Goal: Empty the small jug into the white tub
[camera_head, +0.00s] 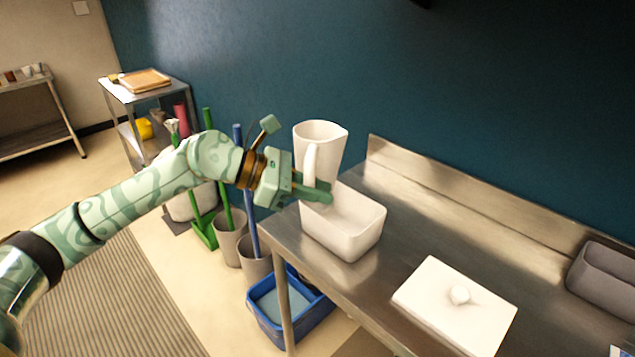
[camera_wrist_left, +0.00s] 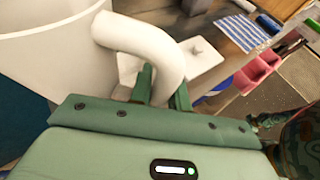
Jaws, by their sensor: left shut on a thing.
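The small white jug (camera_head: 325,143) is upright, or nearly so, above the back left part of the white tub. My left gripper (camera_head: 318,192) is shut on the jug's handle, which also shows between the fingers in the left wrist view (camera_wrist_left: 150,45). The white tub (camera_head: 345,238) stands on the left end of the steel counter, just below the jug. The jug hides part of the tub's far rim. I cannot see what is inside the jug or the tub.
A white lid (camera_head: 455,305) with a knob lies on the steel counter (camera_head: 400,215), right of the tub. A grey bin (camera_head: 605,280) stands at the far right. A blue bucket (camera_head: 290,305) and several brooms are on the floor left of the counter. A raised steel edge runs along the wall.

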